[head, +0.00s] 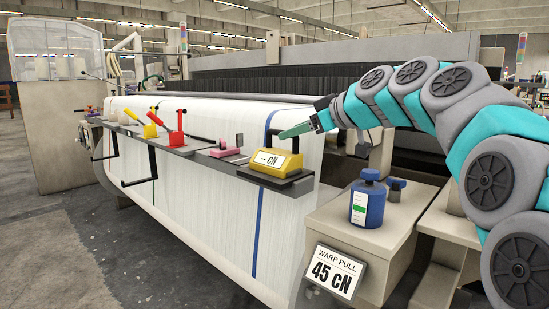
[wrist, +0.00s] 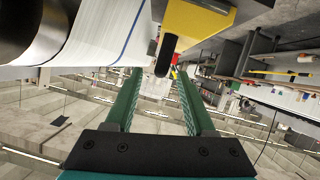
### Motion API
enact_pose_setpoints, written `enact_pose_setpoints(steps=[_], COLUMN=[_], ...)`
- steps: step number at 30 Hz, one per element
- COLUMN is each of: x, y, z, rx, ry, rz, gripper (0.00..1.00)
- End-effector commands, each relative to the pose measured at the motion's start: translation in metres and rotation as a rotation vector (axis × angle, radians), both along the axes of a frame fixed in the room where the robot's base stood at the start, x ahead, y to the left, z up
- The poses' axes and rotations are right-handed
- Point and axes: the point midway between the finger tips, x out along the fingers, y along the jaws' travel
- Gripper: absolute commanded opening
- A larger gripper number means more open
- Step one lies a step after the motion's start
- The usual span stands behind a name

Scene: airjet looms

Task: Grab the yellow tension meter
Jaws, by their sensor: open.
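The yellow tension meter (head: 275,163) sits on a dark base at the right end of the narrow shelf, its display reading "-- CN". A black handle rises behind it. In the wrist view its yellow body (wrist: 208,18) shows upside down at the top. A black rounded bar (wrist: 165,58), likely its handle, points down between the fingertips in that picture; I cannot tell whether it lies between them in depth. My gripper (head: 281,135) is just above the meter, its green fingers pointing left. In the wrist view my gripper (wrist: 160,78) has its fingers apart, with nothing clasped.
The shelf (head: 205,153) also holds a red tool (head: 175,135), a yellow tool (head: 151,125) and a pink item (head: 228,150). A blue bottle (head: 368,203) stands on the ledge at right, above a "WARP PULL 45 CN" sign (head: 333,272). White warp sheet lies behind the shelf.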

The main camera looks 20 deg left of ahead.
Motion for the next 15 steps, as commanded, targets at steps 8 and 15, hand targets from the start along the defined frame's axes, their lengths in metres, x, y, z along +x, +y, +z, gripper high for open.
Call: enact_pose_setpoints(steps=[8, 15], x=[0.013, 0.022], y=[0.026, 0.045], z=[-0.006, -0.015], rx=[-0.002, 0.000], ry=[0.002, 0.001], rz=[0.000, -0.001], gripper=[0.55, 0.55])
